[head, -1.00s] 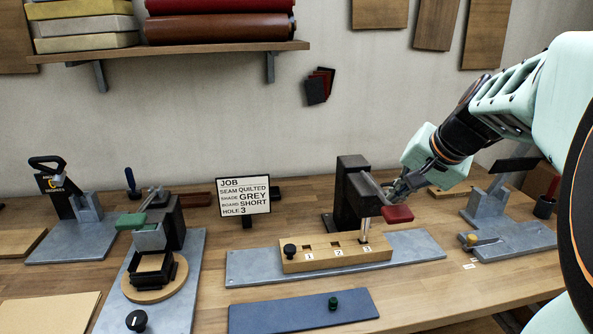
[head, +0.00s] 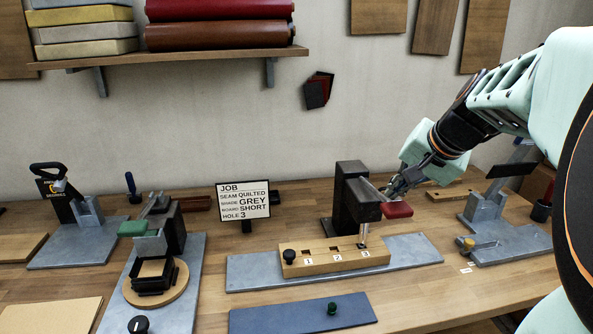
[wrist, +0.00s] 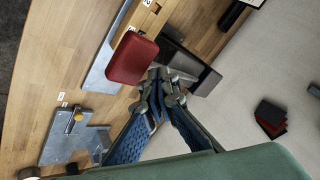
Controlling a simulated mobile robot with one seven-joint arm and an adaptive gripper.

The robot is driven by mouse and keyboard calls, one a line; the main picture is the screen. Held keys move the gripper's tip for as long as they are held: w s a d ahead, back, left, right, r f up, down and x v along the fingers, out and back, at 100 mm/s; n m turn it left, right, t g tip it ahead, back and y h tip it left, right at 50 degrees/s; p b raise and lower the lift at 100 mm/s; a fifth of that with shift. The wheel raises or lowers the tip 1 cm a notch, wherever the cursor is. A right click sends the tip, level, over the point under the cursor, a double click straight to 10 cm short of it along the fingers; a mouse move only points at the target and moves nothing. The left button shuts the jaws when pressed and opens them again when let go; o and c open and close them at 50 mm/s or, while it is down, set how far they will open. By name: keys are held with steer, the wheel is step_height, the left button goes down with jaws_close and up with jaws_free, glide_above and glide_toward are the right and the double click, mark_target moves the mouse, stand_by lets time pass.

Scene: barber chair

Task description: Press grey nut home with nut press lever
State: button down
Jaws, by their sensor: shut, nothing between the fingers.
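The nut press (head: 349,190) is a dark upright with a head block and a lever ending in a red handle (head: 397,209). Its metal ram (head: 363,235) comes down at hole 3 of the wooden board (head: 335,262). The grey nut cannot be made out for sure. My gripper (head: 393,188) is shut and empty, just above and behind the red handle. In the wrist view its fingertips (wrist: 163,84) are beside the red handle (wrist: 132,58); I cannot tell whether they touch.
A job sign (head: 244,199) reads grey, short, hole 3. Another press with a green handle (head: 133,228) stands left. A blue mat (head: 290,316) with a green knob (head: 333,307) lies in front. A grey fixture (head: 500,240) stands right.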

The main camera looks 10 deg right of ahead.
steer(key=shift+w+r+p, duration=0.15)
steer(key=shift+r+p, duration=0.3)
steer(key=shift+r, duration=0.35)
steer(key=r+p, duration=0.2)
steer(key=r, duration=0.1)
steer(key=w+r+p, duration=0.1)
steer(key=r+p, duration=0.1)
stand_by(0.5)
